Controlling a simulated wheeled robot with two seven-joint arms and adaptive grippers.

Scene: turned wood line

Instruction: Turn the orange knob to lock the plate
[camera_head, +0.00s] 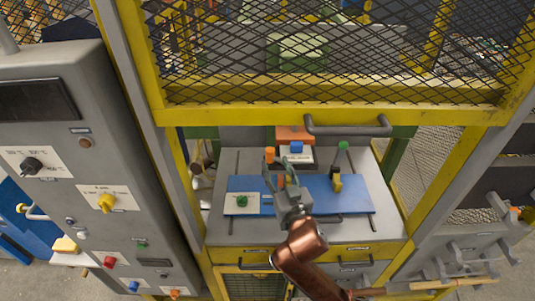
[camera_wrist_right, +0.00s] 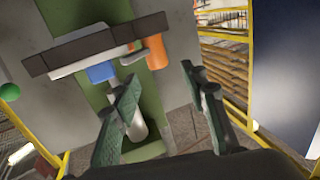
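The orange knob (camera_head: 269,155) stands upright at the back left of the blue plate (camera_head: 320,190) in the head view. In the wrist view the orange knob (camera_wrist_right: 154,52) is just beyond and between the fingertips, at the end of a dark bar. My right gripper (camera_head: 279,174) is in front of the knob, with its fingers pointing toward it. The right gripper (camera_wrist_right: 161,74) is open with nothing held between its fingers. It hides part of the plate. My left gripper is not in view.
A blue knob (camera_head: 296,147) is right of the orange one, before an orange block (camera_head: 294,133). A yellow frame with mesh and a grey handle (camera_head: 348,129) hangs above. A control cabinet (camera_head: 60,130) stands left.

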